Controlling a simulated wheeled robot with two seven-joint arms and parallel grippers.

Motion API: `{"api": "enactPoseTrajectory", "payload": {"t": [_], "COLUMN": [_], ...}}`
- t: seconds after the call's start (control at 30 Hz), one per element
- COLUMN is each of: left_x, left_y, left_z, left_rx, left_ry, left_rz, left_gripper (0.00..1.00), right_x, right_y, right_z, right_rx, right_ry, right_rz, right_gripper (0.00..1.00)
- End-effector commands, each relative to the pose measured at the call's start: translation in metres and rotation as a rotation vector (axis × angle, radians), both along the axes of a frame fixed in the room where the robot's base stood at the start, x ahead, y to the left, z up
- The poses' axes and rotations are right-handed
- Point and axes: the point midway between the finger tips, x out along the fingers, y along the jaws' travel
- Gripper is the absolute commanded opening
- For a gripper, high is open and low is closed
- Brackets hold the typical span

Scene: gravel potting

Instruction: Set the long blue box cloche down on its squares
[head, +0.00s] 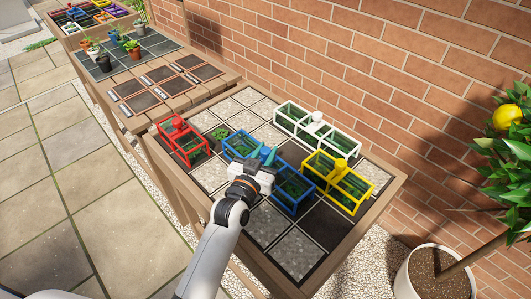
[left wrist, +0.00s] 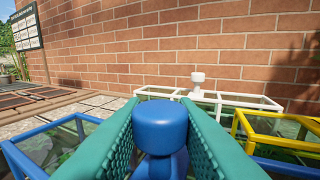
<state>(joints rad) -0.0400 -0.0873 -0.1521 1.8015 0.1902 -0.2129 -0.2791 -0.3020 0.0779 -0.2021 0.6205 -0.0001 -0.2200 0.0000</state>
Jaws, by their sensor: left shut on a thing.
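The long blue box cloche (head: 292,187) stretches across the middle of the gridded table, with green plants showing through its clear panes. My left gripper (head: 264,157) is over its middle. In the left wrist view, the teal fingers (left wrist: 160,108) are shut on the cloche's round blue knob (left wrist: 160,114). The cloche looks level and lies at or close above the squares; I cannot tell whether its bottom touches them. My gripper and wrist hide its middle part. My right gripper is not in view.
A red cloche (head: 182,143) stands to the left, a white one (head: 318,131) behind, and a yellow one (head: 338,183) close to the right. An uncovered plant (head: 220,132) sits between red and blue. Grey gravel squares (head: 297,253) lie clear in front. A brick wall (head: 370,90) is behind.

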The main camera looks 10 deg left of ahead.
Motion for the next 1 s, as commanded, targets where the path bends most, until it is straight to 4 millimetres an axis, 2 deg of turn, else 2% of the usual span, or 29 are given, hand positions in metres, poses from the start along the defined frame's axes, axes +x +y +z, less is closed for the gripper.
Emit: {"api": "enactPoseTrajectory", "payload": {"t": [0.3, 0.33, 0.43, 0.47, 0.8, 1.0], "left_x": [0.000, 0.000, 0.000, 0.000, -0.001, -0.033], "left_y": [0.000, 0.000, 0.000, 0.000, 0.000, 0.006], "left_z": [-0.002, -0.002, -0.002, -0.002, 0.002, 0.000], "left_rx": [-0.001, -0.001, -0.001, -0.001, -0.001, 0.000], "left_ry": [-0.004, -0.001, -0.001, -0.001, -0.001, 0.001], "left_rz": [0.000, 0.000, 0.000, 0.000, 0.000, -0.001], "left_gripper": [0.00, 0.29, 0.46, 0.48, 0.48, 0.48], "right_x": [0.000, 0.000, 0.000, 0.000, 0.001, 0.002], "right_y": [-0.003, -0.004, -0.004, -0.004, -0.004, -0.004], "right_z": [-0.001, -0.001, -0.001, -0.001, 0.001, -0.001], "right_rx": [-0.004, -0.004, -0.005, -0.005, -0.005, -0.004], "right_ry": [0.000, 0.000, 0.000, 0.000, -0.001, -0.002], "right_rz": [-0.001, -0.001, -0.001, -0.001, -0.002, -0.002], "right_gripper": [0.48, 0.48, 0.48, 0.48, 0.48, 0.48]}}
